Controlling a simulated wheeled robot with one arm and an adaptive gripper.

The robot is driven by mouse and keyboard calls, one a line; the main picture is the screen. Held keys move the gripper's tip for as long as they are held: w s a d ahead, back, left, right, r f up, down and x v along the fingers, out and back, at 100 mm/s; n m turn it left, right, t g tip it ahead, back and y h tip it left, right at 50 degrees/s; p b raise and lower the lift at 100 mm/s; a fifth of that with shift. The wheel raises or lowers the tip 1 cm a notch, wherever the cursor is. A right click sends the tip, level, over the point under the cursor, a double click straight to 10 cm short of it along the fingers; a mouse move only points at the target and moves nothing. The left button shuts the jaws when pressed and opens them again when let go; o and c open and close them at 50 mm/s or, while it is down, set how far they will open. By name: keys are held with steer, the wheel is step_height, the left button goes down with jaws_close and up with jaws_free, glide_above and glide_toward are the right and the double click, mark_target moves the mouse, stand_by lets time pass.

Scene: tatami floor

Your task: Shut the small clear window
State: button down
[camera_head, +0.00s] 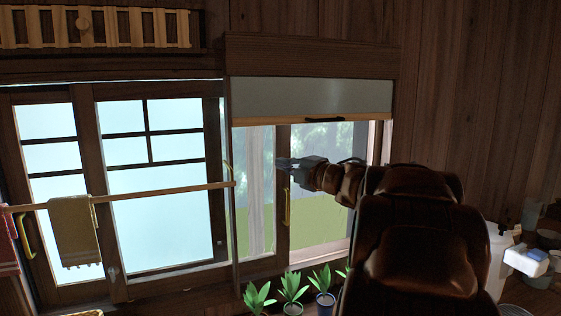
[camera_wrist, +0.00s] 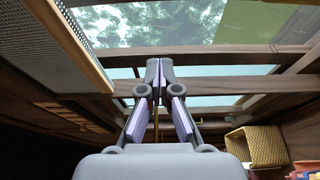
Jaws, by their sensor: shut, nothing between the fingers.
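The small clear window (camera_head: 320,222) is right of the frosted panes in the head view, with trees and grass behind it. A dark upright frame bar (camera_head: 283,240) with a brass handle (camera_head: 287,207) divides its view. I cannot tell how far the window stands open. My gripper (camera_head: 281,163) is shut and empty, in front of this bar and above the handle. In the wrist view the closed fingertips (camera_wrist: 159,72) overlap the wooden frame (camera_wrist: 215,55), with clear glass (camera_wrist: 160,24) beyond. Whether they touch the frame is unclear. My arm hides part of the window's right side.
A partly lowered blind (camera_head: 300,97) hangs over the window top. A rail (camera_head: 150,195) with a towel (camera_head: 75,232) runs along the left. Several potted plants (camera_head: 292,287) stand below. A woven basket (camera_wrist: 255,147) shows in the wrist view.

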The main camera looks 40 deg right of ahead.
mark_target(269, 154)
steer(key=w+p, duration=0.2)
steer(key=w, duration=0.7)
steer(key=shift+w+a, duration=0.15)
steer(key=d, duration=0.1)
steer(key=d+p, duration=0.1)
steer(key=shift+s+d+r, duration=0.15)
steer(key=shift+s+d, duration=0.25)
steer(key=shift+s+d+p, duration=0.2)
steer(key=shift+d+p, duration=0.15)
steer(key=shift+d, duration=0.2)
steer(key=shift+d, duration=0.1)
